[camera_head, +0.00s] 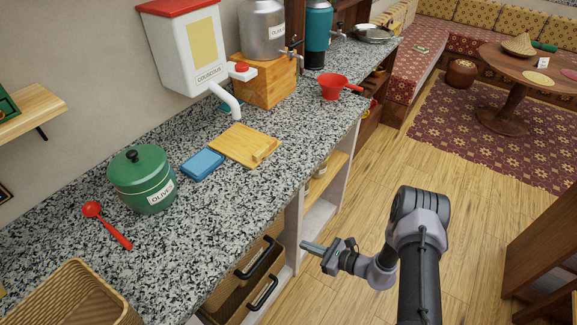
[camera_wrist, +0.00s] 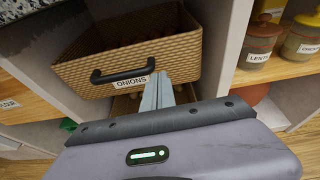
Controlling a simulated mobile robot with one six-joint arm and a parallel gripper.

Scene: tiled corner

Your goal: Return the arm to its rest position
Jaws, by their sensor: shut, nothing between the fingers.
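My gripper (camera_head: 313,247) is at the end of my bent arm, in front of the counter's open shelves in the head view. Its fingers are shut together and hold nothing. In the wrist view my gripper (camera_wrist: 158,80) points toward a woven basket labelled "ONIONS" (camera_wrist: 165,50) with a black handle. The fingertips overlap the basket's lower right edge in that picture; whether they touch it I cannot tell.
Jars (camera_wrist: 258,45) stand on a shelf right. Wooden floor (camera_head: 400,150) beside the counter is clear.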

